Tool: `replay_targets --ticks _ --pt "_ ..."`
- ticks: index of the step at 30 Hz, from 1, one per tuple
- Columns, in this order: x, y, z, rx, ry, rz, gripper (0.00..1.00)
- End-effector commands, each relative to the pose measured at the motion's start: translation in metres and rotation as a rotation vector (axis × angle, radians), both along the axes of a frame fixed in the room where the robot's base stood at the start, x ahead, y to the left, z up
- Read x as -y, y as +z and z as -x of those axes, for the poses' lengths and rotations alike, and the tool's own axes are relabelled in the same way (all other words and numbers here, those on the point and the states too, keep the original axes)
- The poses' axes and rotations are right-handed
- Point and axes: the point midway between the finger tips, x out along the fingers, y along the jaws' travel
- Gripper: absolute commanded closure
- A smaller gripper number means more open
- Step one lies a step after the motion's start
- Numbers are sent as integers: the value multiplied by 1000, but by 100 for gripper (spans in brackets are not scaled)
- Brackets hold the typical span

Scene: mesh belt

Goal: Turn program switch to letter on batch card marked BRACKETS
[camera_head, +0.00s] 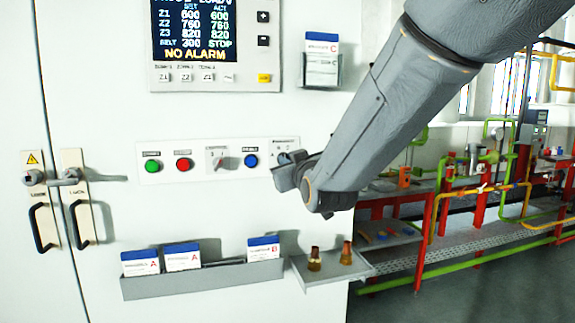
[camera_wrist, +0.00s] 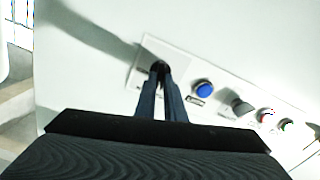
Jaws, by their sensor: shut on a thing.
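My gripper (camera_head: 284,170) is at the right end of the control strip, in front of the program switch, which it hides in the head view. In the wrist view my gripper's fingers (camera_wrist: 161,78) are closed on the dark knob of the program switch (camera_wrist: 160,65). The knob's pointer and letters are not readable. Batch cards stand in the lower rack (camera_head: 205,279): a left card marked A (camera_head: 140,264), a middle card marked A (camera_head: 182,258) and a right card marked B (camera_head: 263,249). A card marked C (camera_head: 321,50) is in the upper holder. Card names are too small to read.
The strip also has a green button (camera_head: 152,165), a red button (camera_head: 184,164), a small selector (camera_head: 216,159) and a blue button (camera_head: 251,160). The display (camera_head: 210,30) reads NO ALARM. A small tray (camera_head: 332,271) with two brass-coloured parts sticks out below my gripper.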

Motion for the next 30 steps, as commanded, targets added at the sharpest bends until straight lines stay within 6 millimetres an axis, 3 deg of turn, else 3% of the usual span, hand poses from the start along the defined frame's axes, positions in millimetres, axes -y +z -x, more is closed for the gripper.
replay_targets --ticks 18,30 --pt "2 -2 -1 -133 1 -469 100" --pt "3 -1 -1 -178 1 -618 100"
